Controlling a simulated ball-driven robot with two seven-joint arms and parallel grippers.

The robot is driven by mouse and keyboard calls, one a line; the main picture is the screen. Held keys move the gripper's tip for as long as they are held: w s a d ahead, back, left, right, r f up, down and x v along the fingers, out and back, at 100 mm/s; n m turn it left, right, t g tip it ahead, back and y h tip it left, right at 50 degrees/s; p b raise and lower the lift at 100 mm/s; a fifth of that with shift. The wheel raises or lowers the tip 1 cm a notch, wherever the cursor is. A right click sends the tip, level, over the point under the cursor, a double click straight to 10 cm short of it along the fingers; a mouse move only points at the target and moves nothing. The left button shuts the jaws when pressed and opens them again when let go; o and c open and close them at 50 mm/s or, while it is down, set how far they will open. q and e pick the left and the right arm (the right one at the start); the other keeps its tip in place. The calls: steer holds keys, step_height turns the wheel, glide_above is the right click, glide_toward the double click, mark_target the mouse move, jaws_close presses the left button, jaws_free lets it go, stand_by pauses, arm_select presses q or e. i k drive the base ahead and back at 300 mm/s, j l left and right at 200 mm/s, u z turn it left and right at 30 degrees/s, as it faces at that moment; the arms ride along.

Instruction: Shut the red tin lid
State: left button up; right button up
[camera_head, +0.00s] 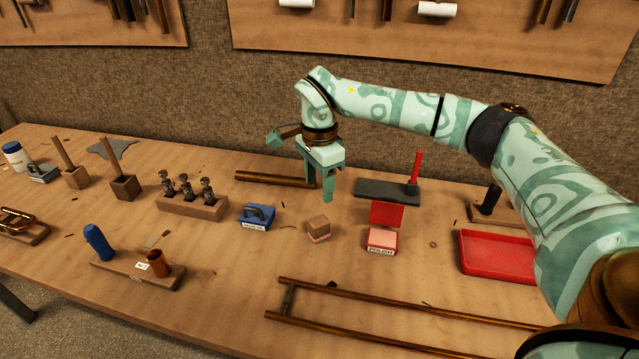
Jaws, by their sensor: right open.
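The red tin (381,240) stands on the workbench right of the middle, with a pale label on its front. Its red lid (387,214) stands up at the tin's back edge, open. The inside of the tin looks pinkish. My right gripper (319,184) points down, open and empty, to the left of and behind the tin. It is apart from the lid. My left gripper is not in view.
A dark slab (375,191) with an upright red stick (415,168) lies behind the tin. A red tray (497,270) is to the right. A wooden block (318,225) and a blue tin (256,216) are to the left. Brass tubes (400,327) lie in front.

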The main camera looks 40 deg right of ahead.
mark_target(389, 214)
steer(key=z, duration=1.5)
steer(key=l+u, duration=0.15)
steer(key=u, duration=0.2)
steer(key=i+l+u, duration=0.1)
steer(key=u, duration=0.25)
steer(key=l+u, duration=0.25)
steer(key=u, duration=0.15)
